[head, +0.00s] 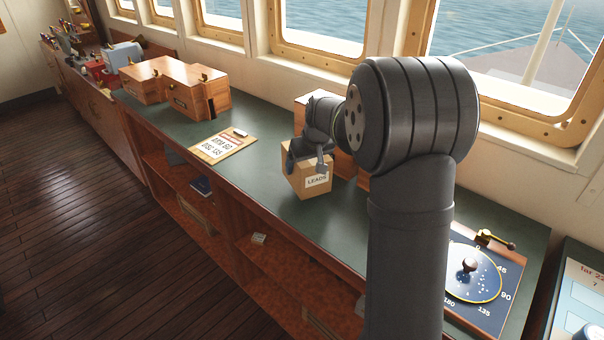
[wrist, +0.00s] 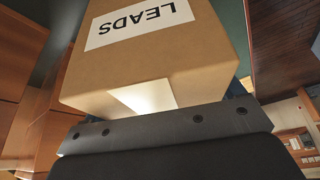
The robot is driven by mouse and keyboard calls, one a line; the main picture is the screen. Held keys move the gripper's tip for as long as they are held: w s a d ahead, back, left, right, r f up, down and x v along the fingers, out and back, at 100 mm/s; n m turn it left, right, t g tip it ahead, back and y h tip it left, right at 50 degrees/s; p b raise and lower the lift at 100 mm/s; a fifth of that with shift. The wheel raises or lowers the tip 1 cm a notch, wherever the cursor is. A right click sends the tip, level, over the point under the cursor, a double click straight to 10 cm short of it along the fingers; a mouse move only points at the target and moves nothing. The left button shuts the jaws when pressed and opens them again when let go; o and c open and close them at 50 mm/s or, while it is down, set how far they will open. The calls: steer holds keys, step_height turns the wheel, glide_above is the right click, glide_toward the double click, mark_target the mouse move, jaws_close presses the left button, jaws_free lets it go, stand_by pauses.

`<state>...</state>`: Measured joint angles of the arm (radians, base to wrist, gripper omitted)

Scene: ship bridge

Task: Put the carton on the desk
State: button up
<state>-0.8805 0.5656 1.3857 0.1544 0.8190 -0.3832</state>
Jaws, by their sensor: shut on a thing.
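The carton (head: 312,184) is a small brown cardboard box with a white "LEADS" label, over the green desk top (head: 262,195) in the middle of the head view. My gripper (head: 306,163) is shut on its upper part, with a finger showing on either side. I cannot tell whether the carton's base touches the desk. In the wrist view the carton (wrist: 180,55) fills the upper middle, its label upside down, close against a dark gripper part. My arm covers part of the desk to the right of the carton.
A clipboard (head: 222,146) lies left of the carton. Wooden boxes (head: 175,84) stand farther left. Another wooden box (head: 345,166) stands close behind the carton, partly hidden by my arm. A round dial chart (head: 472,275) is at the right end. Open shelves (head: 262,262) lie below the desk's front edge.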

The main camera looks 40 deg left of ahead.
mark_target(306, 167)
steer(key=shift+s+a+f, duration=0.25)
steer(key=shift+a+f, duration=0.15)
steer(key=shift+a, duration=0.15)
steer(key=shift+f, duration=1.9)
steer(key=shift+f, duration=0.15)
steer(key=o, duration=1)
steer(key=v, duration=1.2)
steer(key=shift+d, duration=0.1)
